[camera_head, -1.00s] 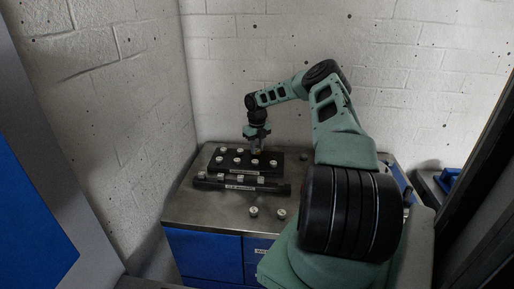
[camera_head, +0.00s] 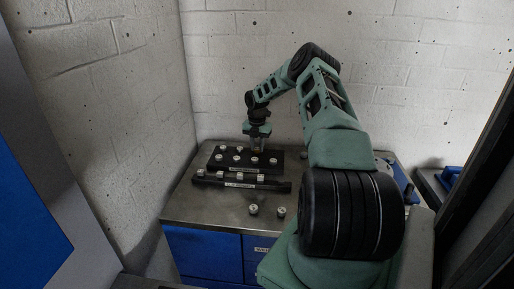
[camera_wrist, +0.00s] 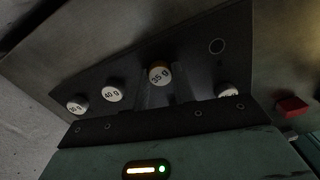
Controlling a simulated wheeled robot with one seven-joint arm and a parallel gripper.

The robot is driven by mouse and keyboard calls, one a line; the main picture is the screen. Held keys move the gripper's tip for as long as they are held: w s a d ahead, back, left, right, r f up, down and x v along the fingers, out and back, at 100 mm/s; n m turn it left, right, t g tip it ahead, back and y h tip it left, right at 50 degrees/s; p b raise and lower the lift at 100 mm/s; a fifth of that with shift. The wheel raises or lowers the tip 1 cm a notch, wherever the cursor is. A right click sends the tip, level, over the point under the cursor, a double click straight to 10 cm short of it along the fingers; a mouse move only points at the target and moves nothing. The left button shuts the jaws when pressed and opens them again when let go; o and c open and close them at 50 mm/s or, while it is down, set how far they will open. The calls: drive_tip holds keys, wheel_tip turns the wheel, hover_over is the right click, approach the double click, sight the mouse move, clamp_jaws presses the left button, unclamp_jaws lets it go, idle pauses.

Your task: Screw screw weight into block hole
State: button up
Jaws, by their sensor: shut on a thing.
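My gripper (camera_head: 257,149) points down over the back right part of the black block (camera_head: 283,168) on the metal bench. The wrist view shows a round screw weight marked 35 g (camera_wrist: 159,75), with a brass-coloured edge, between my fingers, which are shut on it. It looks nearer the camera than the other weights. Whether its thread sits in a hole cannot be seen. An empty ringed hole (camera_wrist: 216,46) shows in the dark block face (camera_wrist: 190,70). Weights marked 40 g (camera_wrist: 112,93) and 30 g (camera_wrist: 77,106) sit to the left; another weight (camera_wrist: 228,90) is at the right.
A lower black rack (camera_head: 280,187) holding several weights stands in front of the block. Two loose weights, one (camera_head: 253,209) left of the other (camera_head: 281,212), stand on the bench near its front edge. White brick walls rise behind and left. A red piece (camera_wrist: 292,107) shows at right.

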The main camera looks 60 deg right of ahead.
drive_tip(key=m, duration=0.6)
drive_tip(key=shift+f+b, duration=0.15)
drive_tip(key=shift+b, duration=0.25)
drive_tip(key=shift+m, duration=0.9)
drive_tip(key=m+b, duration=0.1)
drive_tip(key=m, duration=0.3)
drive_tip(key=shift+a+m, duration=0.1)
drive_tip(key=shift+m, duration=0.3)
drive_tip(key=m, duration=0.6)
drive_tip(key=shift+b, duration=0.4)
drive_tip(key=m, duration=0.6)
drive_tip(key=shift+a+f+m, duration=0.1)
drive_tip(key=shift+m, duration=0.7)
